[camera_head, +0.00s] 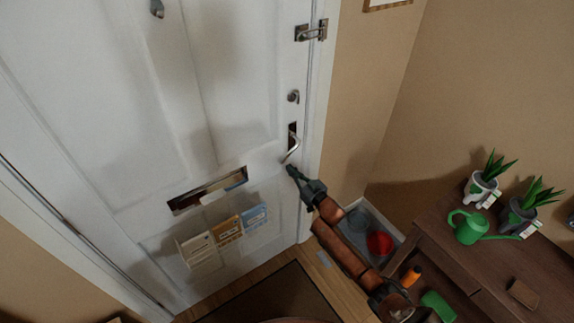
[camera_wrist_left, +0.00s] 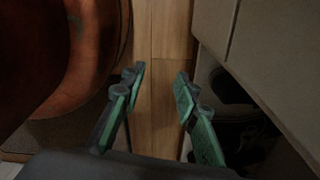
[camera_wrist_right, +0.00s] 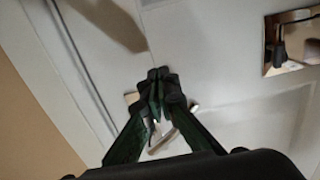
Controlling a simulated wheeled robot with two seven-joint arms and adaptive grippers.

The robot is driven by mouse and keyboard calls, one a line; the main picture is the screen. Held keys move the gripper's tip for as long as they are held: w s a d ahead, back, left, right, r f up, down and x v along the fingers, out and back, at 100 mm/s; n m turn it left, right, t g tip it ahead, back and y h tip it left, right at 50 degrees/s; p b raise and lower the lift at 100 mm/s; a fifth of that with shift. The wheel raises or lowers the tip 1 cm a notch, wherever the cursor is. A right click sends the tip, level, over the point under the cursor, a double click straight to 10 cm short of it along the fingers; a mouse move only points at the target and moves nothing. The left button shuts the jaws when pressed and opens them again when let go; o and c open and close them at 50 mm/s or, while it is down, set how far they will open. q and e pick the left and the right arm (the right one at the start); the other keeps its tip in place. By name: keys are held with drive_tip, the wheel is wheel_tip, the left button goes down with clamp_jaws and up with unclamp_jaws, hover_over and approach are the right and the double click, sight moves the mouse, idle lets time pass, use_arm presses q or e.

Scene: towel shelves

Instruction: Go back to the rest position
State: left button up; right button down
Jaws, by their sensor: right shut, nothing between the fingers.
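My right gripper (camera_head: 293,172) is in front of the white door (camera_head: 110,130), just below the silver lever handle (camera_head: 292,146). Its arm reaches up from the lower right of the head view. In the right wrist view its fingers (camera_wrist_right: 157,80) are together with nothing between them, and the handle (camera_wrist_right: 163,140) shows partly behind them. I cannot tell whether they touch the door. My left gripper (camera_wrist_left: 160,75) shows only in the left wrist view. Its fingers are apart and empty, pointing over a strip of wooden floor (camera_wrist_left: 168,45).
A wooden cabinet (camera_head: 520,265) at the right bears potted plants (camera_head: 482,187) and a green watering can (camera_head: 468,229). A grey bin (camera_head: 397,235) with a red object stands beside it. The door has a mail slot (camera_head: 207,190) and letters below. A dark doormat (camera_head: 275,295) lies in front.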

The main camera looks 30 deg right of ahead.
drive_tip(key=s+d, duration=0.1)
drive_tip(key=s, duration=0.8)
drive_tip(key=shift+f+p, duration=0.35)
drive_tip(key=shift+f, duration=0.1)
drive_tip(key=shift+f, duration=0.1)
drive_tip(key=s+d+f+g+h, duration=0.1)
drive_tip(key=s+f+g, duration=0.2)
drive_tip(key=s+f, duration=0.75)
drive_tip(key=s+f+m+g+h, duration=0.1)
drive_tip(key=s+f+g, duration=0.3)
drive_tip(key=f, duration=1.2)
drive_tip(key=s+d+f+g+h, duration=0.1)
drive_tip(key=s+f, duration=0.8)
drive_tip(key=f, duration=0.4)
drive_tip(key=s+a+f+g, duration=0.3)
drive_tip(key=s+f, duration=0.3)
drive_tip(key=s, duration=0.7)
drive_tip(key=s+a+f+g, duration=0.3)
drive_tip(key=s+f, duration=0.3)
drive_tip(key=s, duration=0.8)
drive_tip(key=s+a+f+g, duration=0.2)
drive_tip(key=s+f, duration=0.4)
drive_tip(key=s, duration=0.8)
drive_tip(key=shift+a+n+g, duration=0.4)
drive_tip(key=shift+a, duration=0.25)
drive_tip(key=shift+s, duration=0.1)
